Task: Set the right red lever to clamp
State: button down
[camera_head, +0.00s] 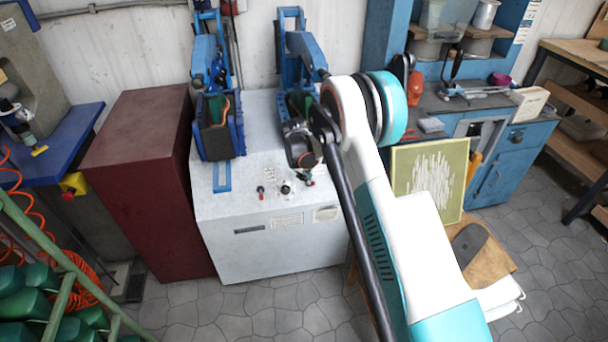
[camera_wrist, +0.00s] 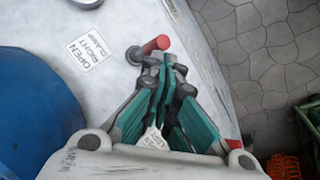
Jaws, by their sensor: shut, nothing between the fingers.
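The right red lever (camera_wrist: 156,45) shows in the wrist view, its red grip angled up and to the right from a grey round base (camera_wrist: 134,55). A white label (camera_wrist: 88,50) reading "OPEN RIGHT CLAMP" lies left of it on the machine's pale top. My gripper (camera_wrist: 166,62) is shut and empty, its fingertips close beside the lever's grip; I cannot tell whether they touch. In the head view my gripper (camera_head: 306,176) is over the right side of the white machine (camera_head: 260,250). The right lever is small and mostly hidden there.
The left red lever (camera_head: 260,189) and a dark middle knob (camera_head: 285,189) stand left of my gripper. Two blue presses (camera_head: 214,120) rise behind. A large blue shape (camera_wrist: 35,120) fills the wrist view's left. A green-framed board (camera_head: 430,175) stands right of the machine.

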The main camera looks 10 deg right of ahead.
jog(key=shift+s+f, duration=0.15)
jog(key=shift+w, duration=0.8)
jog(key=s+a+r+p, duration=0.4)
jog(key=s+r, duration=0.3)
jog(key=r, duration=0.1)
jog(key=shift+a+r, duration=0.15)
jog(key=shift+a, duration=0.15)
